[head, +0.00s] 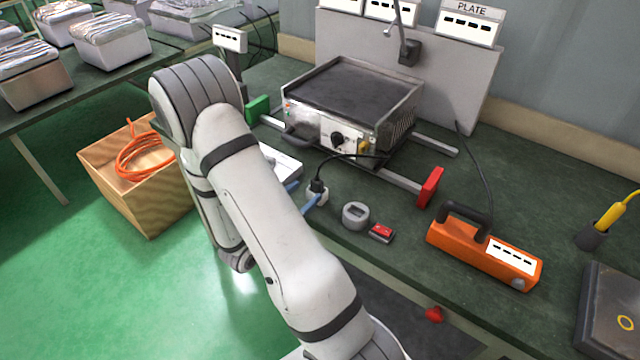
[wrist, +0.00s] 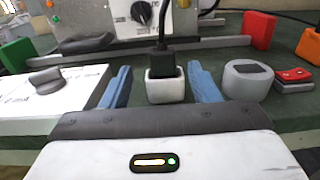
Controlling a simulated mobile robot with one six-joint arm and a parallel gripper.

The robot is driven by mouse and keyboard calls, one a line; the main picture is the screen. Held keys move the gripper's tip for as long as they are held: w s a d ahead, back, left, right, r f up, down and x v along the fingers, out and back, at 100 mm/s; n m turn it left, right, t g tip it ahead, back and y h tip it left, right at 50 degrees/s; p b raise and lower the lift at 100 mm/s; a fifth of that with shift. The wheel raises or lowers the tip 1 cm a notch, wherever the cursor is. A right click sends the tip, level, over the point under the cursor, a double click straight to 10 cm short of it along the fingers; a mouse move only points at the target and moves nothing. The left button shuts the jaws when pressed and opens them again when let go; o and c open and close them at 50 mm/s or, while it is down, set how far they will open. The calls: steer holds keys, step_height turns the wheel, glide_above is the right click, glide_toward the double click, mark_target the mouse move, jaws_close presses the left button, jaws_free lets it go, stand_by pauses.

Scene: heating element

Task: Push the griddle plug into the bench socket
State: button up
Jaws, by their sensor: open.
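The griddle (head: 355,95) stands on the bench with its dark plate up and a knob on its front panel. A black cable runs from its front to the black griddle plug (head: 317,186). The plug stands upright at a small white block (head: 320,198), which looks like the socket; I cannot tell how deep it sits. In the wrist view the plug (wrist: 162,64) rises from the white block (wrist: 166,91). My gripper (wrist: 160,72) is open, with one blue finger either side of the block and plug, and visible gaps. The head view shows the blue fingers (head: 302,194) too.
A grey round object (head: 355,215) and a red-topped box (head: 381,232) lie close to the right. A white box (head: 282,163) is close at left. Green (head: 258,109) and red (head: 430,187) blocks flank the griddle. An orange handled case (head: 480,255) stands farther right.

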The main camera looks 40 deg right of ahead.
mark_target(321, 180)
steer(key=shift+w+d+f, duration=0.15)
steer(key=shift+w, duration=0.05)
steer(key=p+x, duration=0.1)
steer(key=x, duration=0.6)
steer(key=shift+s+d+f+p, duration=0.1)
steer(key=shift+d+f+p, duration=0.1)
steer(key=shift+p, duration=0.15)
steer(key=c, duration=1)
